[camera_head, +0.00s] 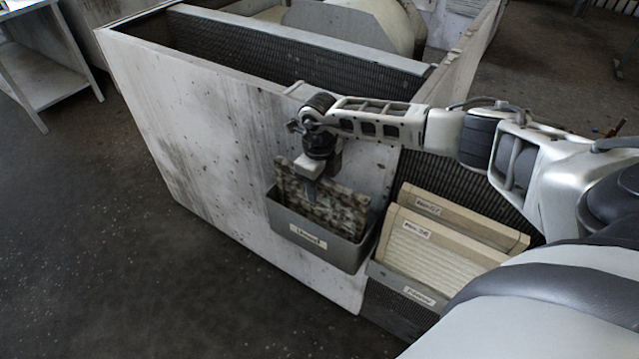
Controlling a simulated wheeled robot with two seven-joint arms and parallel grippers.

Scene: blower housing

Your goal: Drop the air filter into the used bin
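A dirty, mottled brown-grey air filter (345,211) stands tilted in a grey bin (318,248) that hangs on the front of the large housing; its lower part is hidden by the bin wall. The bin has a white label whose text is too blurred to read surely. My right gripper (311,193) points down at the filter's upper part, overlapping it in the view. I cannot tell whether its fingers are closed on the filter or apart from it. My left gripper is not in view.
A second grey bin (395,287) to the right holds cleaner cardboard-framed filters (432,252). The speckled white housing (215,130) has an open top behind my arm. A shelf table (45,80) stands at far left. The dark floor (110,240) at left is clear.

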